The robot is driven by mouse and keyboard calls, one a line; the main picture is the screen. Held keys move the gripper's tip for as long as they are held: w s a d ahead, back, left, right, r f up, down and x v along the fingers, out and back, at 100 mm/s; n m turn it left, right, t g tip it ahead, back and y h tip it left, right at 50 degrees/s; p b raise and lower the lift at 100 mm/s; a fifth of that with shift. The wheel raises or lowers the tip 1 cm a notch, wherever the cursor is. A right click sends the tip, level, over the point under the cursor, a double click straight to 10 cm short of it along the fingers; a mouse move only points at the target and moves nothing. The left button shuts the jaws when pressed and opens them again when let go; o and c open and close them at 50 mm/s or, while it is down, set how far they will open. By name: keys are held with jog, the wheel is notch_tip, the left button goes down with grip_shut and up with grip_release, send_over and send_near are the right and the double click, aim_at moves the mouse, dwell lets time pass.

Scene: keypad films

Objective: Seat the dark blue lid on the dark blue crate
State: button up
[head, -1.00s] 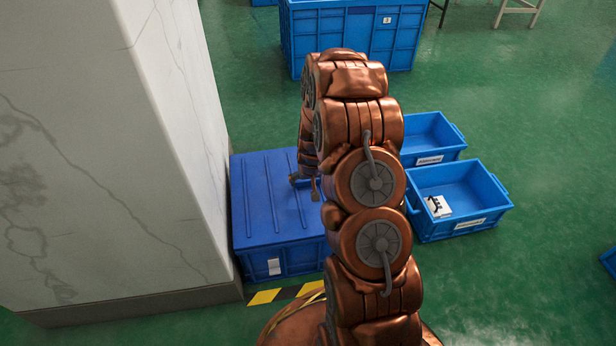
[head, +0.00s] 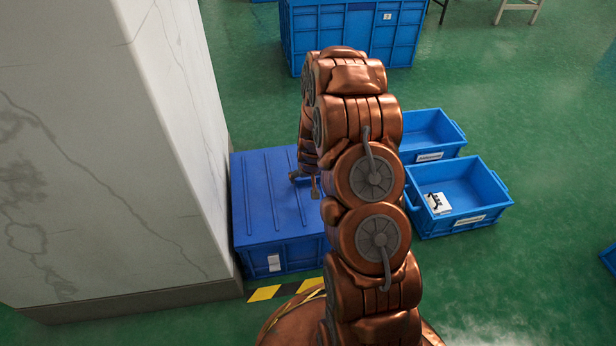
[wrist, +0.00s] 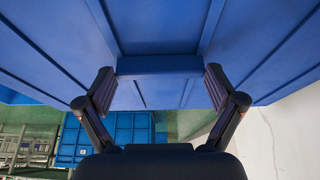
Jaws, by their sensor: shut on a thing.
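The dark blue lid (head: 266,190) is a flat ribbed panel lying over the top of the dark blue crate (head: 298,258), beside the pillar. Its visible edges run roughly in line with the crate's walls. I cannot tell whether it is fully down, and its right part is hidden behind my arm. My gripper (head: 305,186) is over the lid's right half in the head view. In the wrist view my gripper (wrist: 160,78) has its fingers on either side of the lid's raised blue grip block (wrist: 160,65), shut on it. The ribbed lid (wrist: 65,30) fills most of that view.
A marble pillar (head: 110,150) stands close against the crate's left side. Two open blue bins (head: 428,226) (head: 462,146) sit on the right, the nearer holding a small white item. A large blue container (head: 400,35) stands behind.

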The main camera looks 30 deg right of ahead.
jog(key=shift+f, duration=0.25)
dwell(0.3)
jog(key=o, duration=1.2)
jog(key=shift+v, duration=6)
jog(key=shift+r, duration=0.1)
